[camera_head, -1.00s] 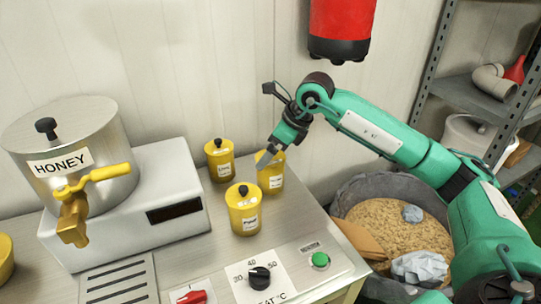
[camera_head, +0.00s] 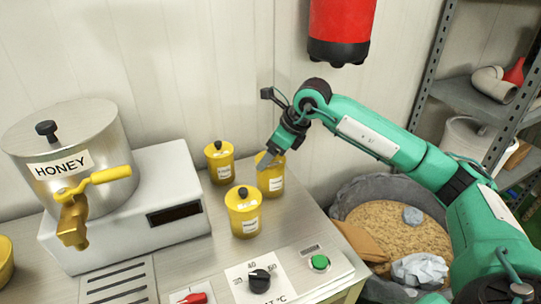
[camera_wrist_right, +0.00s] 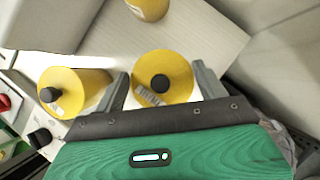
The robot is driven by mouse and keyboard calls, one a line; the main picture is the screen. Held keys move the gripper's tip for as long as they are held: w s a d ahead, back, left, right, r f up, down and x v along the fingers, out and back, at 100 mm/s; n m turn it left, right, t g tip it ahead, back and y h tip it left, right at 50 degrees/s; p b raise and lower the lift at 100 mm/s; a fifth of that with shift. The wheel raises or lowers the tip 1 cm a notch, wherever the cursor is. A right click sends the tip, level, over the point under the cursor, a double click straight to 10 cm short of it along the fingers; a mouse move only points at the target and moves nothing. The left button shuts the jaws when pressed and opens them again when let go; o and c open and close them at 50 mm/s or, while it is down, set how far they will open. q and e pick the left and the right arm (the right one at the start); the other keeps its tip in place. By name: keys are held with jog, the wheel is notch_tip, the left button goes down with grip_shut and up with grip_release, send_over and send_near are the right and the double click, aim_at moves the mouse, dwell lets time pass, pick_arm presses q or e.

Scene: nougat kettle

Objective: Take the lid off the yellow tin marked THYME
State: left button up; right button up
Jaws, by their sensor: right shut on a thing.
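Three yellow tins with black knobs stand on the metal counter: a rear left tin (camera_head: 220,165), a front tin (camera_head: 243,214) and a rear right tin (camera_head: 271,181). My right gripper (camera_head: 271,157) is at the top of the rear right tin. In the right wrist view, the right gripper (camera_wrist_right: 163,85) has its fingers on either side of this tin's round top (camera_wrist_right: 168,68), its knob between them. It is shut on the tin; whether on lid or body I cannot tell. My left gripper is out of view.
A steel HONEY kettle (camera_head: 85,135) with a yellow tap stands on a white base at left. Knobs and a green button (camera_head: 319,263) are at the counter front. A bin of grain (camera_head: 395,226) stands right of the counter. A red cylinder (camera_head: 340,30) hangs above.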

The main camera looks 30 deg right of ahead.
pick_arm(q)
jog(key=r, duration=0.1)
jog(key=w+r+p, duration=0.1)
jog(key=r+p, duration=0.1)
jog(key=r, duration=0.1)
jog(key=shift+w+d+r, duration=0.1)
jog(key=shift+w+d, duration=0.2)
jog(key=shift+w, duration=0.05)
pick_arm(e)
notch_tip(320, 180, up, 23)
dwell(0.6)
